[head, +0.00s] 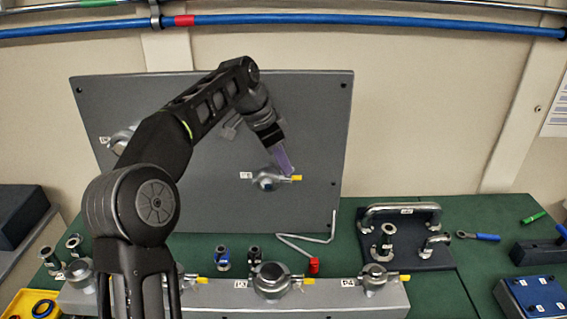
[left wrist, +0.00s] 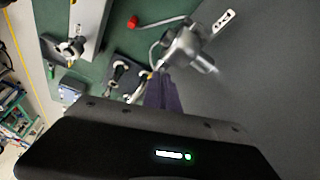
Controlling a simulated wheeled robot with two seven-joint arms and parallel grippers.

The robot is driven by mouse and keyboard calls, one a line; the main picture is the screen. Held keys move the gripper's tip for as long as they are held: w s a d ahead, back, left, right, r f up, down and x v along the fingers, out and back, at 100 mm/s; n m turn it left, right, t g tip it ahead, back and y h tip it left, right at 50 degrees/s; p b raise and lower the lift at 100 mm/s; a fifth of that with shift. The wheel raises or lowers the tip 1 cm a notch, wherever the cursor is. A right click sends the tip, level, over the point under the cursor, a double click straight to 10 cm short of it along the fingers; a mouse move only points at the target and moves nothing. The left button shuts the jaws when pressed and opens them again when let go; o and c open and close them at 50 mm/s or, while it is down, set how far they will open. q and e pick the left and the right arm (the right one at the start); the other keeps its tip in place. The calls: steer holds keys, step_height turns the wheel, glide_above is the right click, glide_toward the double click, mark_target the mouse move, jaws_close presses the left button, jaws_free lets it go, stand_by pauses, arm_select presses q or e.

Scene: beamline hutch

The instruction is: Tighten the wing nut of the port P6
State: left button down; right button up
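A round metal port with a clamp (head: 266,182) sits on the upright grey panel, with a small white label (head: 246,175) to its left that is too small to read surely. Its yellow wing nut (head: 297,178) sticks out to the right. My left gripper (head: 286,165) points down at the wing nut, its purple fingertips at or just above it; contact is unclear. In the left wrist view the purple fingers (left wrist: 164,92) lie close together beside the clamp (left wrist: 187,48). The fingers hide most of the wing nut there. My right gripper is out of view.
A long grey block (head: 230,293) with more clamped ports runs along the front. A red-ended bent rod (head: 314,266) lies on the green table. A dark board with fittings (head: 400,258) stands at right. My left arm hides part of the grey panel (head: 310,105).

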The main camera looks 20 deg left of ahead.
arm_select(q)
steer(key=c, duration=2.1)
jaws_free()
steer(key=shift+r, duration=0.15)
steer(key=shift+o, duration=0.9)
steer(key=shift+s+a+r, duration=0.15)
steer(key=shift+r, duration=0.4)
steer(key=s+a, duration=0.8)
steer(key=s, duration=0.1)
steer(key=shift+w+a, duration=0.1)
